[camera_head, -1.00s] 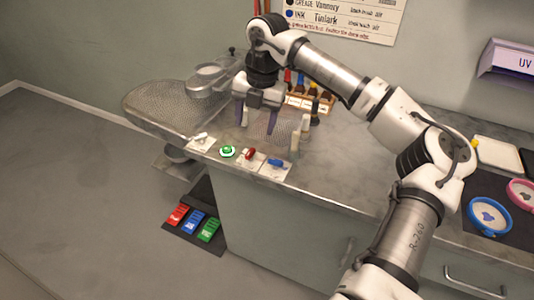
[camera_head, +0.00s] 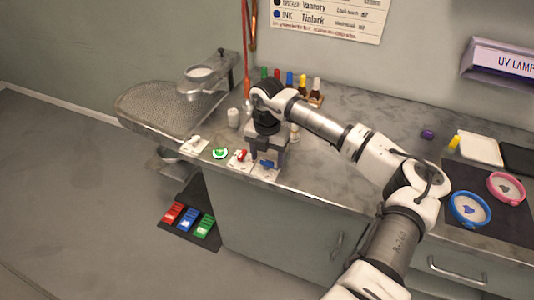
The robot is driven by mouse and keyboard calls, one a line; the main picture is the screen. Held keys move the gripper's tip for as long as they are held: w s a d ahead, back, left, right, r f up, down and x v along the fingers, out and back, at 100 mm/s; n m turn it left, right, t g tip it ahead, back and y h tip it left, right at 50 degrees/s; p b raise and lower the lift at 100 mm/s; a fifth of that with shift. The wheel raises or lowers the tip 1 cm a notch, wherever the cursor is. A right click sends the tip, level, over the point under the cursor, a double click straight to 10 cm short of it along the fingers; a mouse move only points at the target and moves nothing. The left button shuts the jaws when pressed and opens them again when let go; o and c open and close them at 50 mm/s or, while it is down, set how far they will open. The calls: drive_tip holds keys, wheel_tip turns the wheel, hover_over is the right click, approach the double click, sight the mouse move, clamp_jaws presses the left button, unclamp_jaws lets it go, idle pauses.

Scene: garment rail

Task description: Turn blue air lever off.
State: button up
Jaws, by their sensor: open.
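The blue lever (camera_head: 267,163) sits on a small pale plate at the front edge of the counter, at the right end of a row of controls. Left of it are a red lever (camera_head: 241,155), a green round control (camera_head: 220,153) and a white lever (camera_head: 195,143). My gripper (camera_head: 265,160) points down right above the blue lever, with its fingers apart and close to it. Whether the fingers touch the lever cannot be told at this size.
Red, blue and green pedals (camera_head: 188,220) are on the floor below. A mesh board (camera_head: 160,108) is at the left. Blue (camera_head: 470,209) and pink (camera_head: 506,187) round frames lie at the right.

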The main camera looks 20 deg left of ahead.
drive_tip(key=shift+f, duration=0.35)
drive_tip(key=c, duration=1)
